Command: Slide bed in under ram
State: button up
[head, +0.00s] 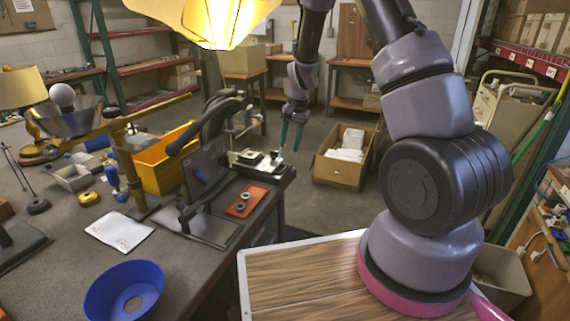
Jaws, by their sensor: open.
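A black press-like frame (205,165) with a curved lever stands near the right edge of the workbench. A flat light-edged plate (262,172), which looks like the bed, sits behind and right of the frame at the bench edge. It carries small dark blocks and a small upright pale post at its right end. The ram itself I cannot clearly make out among the dark parts of the frame. My gripper (291,134) points down with its teal fingers apart and empty, above and a little right of the plate's right end. Whether a finger touches the post I cannot tell.
An orange-red plate with dark rings (245,200) lies in front of the bed. A yellow bin (165,160) stands left of the press, and a blue bowl-shaped shade (124,292) is at the front. A lit yellow shade hangs above. A cardboard box (342,168) is on the floor.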

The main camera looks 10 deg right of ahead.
aim_at(285, 167)
jog(key=f, duration=0.5)
jog(key=w+a+f, duration=0.1)
jog(key=f, duration=0.2)
jog(key=shift+f, duration=0.35)
jog(key=shift+a, duration=0.1)
grip_shut()
dwell(0.9)
